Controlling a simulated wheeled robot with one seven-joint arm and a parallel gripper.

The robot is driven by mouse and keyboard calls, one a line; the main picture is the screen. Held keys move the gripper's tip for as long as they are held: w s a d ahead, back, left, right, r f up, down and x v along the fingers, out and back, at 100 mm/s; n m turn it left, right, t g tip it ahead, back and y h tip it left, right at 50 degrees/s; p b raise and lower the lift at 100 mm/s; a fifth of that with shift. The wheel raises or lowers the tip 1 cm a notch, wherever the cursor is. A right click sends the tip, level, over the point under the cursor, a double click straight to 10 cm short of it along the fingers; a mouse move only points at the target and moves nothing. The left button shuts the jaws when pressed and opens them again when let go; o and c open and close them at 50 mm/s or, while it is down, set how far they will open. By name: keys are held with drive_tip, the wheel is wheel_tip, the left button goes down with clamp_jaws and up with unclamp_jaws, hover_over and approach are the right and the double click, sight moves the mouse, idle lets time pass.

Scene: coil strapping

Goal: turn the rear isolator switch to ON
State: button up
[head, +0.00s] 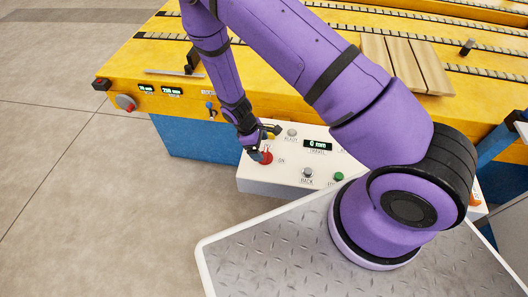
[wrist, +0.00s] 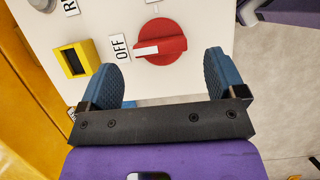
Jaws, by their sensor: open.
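The red rotary isolator switch (wrist: 172,43) is on a white panel face in the wrist view. Its white pointer mark aims at the OFF label (wrist: 119,47). In the head view the red switch (head: 266,158) is at the left end of the white control box, beside the ON label (head: 282,161). My gripper (wrist: 162,62) is open, one blue finger on each side of the switch's near edge in the wrist view. I cannot tell whether the fingers touch it. In the head view my gripper (head: 253,149) is just by the switch and partly hides it.
A yellow-framed dark part (wrist: 75,58) sits beside the OFF label, close to the left finger. The white control box (head: 262,182) carries a green button (head: 339,176) and a display (head: 318,145). The yellow conveyor bench (head: 140,68) stands behind. Floor at left is clear.

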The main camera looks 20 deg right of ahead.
sight(264, 153)
drive_tip(key=shift+x, duration=2)
drive_tip(key=c, duration=0.9)
